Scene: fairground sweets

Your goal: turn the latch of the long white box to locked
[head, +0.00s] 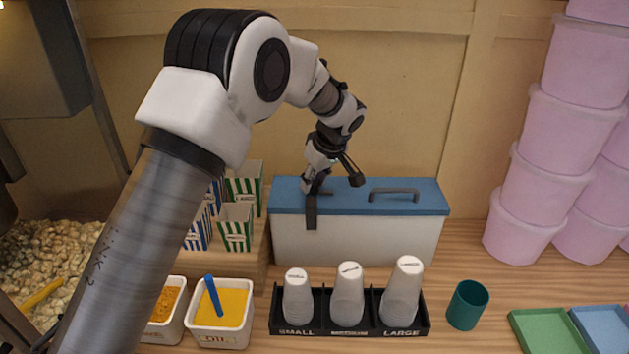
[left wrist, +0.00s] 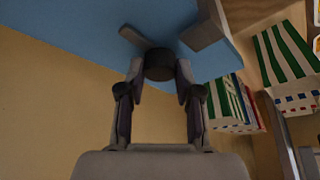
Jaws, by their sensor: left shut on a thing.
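The long white box (head: 375,238) with a blue lid (head: 345,198) stands against the back wall. Its latch (head: 311,214) is at the lid's left part; a dark strip of it hangs down over the front edge. My left gripper (head: 315,182) comes down on the latch from above. In the left wrist view my left gripper (left wrist: 160,78) is shut on the latch's dark round knob (left wrist: 159,62), and a grey bar (left wrist: 207,32) beside the knob reaches past the lid's edge. The gripper partly hides the latch in the head view. My right gripper is not in view.
A dark handle (head: 394,191) sits on the lid, right of the latch. Striped cartons (head: 237,225) stand close on the left. Cup stacks in a black rack (head: 350,324) stand in front, a teal cup (head: 467,305) beside them. Pink tubs (head: 545,165) rise on the right.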

